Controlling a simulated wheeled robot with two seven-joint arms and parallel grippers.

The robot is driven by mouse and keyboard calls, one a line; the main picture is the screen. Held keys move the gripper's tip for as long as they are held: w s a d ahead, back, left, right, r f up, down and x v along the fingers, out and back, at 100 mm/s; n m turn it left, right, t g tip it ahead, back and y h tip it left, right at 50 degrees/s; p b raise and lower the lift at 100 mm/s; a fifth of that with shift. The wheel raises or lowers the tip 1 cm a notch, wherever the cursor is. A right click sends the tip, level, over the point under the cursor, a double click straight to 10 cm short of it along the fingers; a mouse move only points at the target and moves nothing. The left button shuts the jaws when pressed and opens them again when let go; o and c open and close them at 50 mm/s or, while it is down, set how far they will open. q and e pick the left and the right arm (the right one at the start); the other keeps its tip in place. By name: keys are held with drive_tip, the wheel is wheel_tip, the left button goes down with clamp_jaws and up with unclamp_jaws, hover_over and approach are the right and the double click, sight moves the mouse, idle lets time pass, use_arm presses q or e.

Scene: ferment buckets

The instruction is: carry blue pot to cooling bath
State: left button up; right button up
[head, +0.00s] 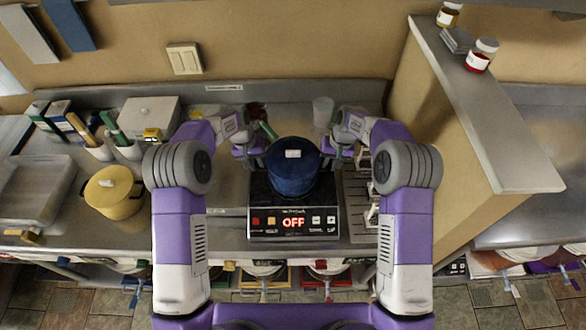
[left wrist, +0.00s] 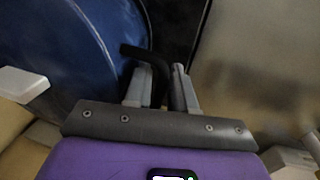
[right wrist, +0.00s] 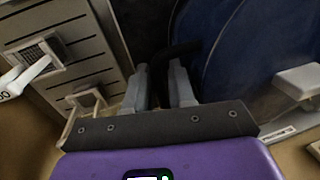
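The blue pot (head: 292,170), lidded, sits upright on a black hotplate (head: 262,207) whose display reads OFF. My left gripper (head: 248,152) is at the pot's left side. In the left wrist view its fingers (left wrist: 161,88) are closed on the pot's black handle, beside the blue wall. My right gripper (head: 337,156) is at the right side. In the right wrist view its fingers (right wrist: 158,85) are closed on the other black handle. A clear, shallow basin (head: 38,190) is on the counter's far left; I cannot tell if it is the cooling bath.
A yellow pot (head: 114,194) stands left of my left arm. A white box (head: 149,115) and holders with tools are behind it. A slotted metal tray (head: 357,212) lies right of the hotplate. A tall partition (head: 440,105) rises at right. A translucent cup (head: 323,111) stands behind the pot.

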use_arm(q)
drive_tip(key=shift+d+f, duration=0.1)
drive_tip(key=shift+f, duration=0.45)
use_arm(e)
drive_tip(key=shift+a+f, duration=0.1)
drive_tip(key=shift+f, duration=0.45)
use_arm(q)
clamp_jaws()
use_arm(e)
clamp_jaws()
use_arm(q)
drive_tip(key=shift+w+r, duration=0.1)
drive_tip(key=shift+r, duration=0.05)
use_arm(e)
drive_tip(key=shift+w+r, duration=0.1)
drive_tip(key=shift+r, duration=0.1)
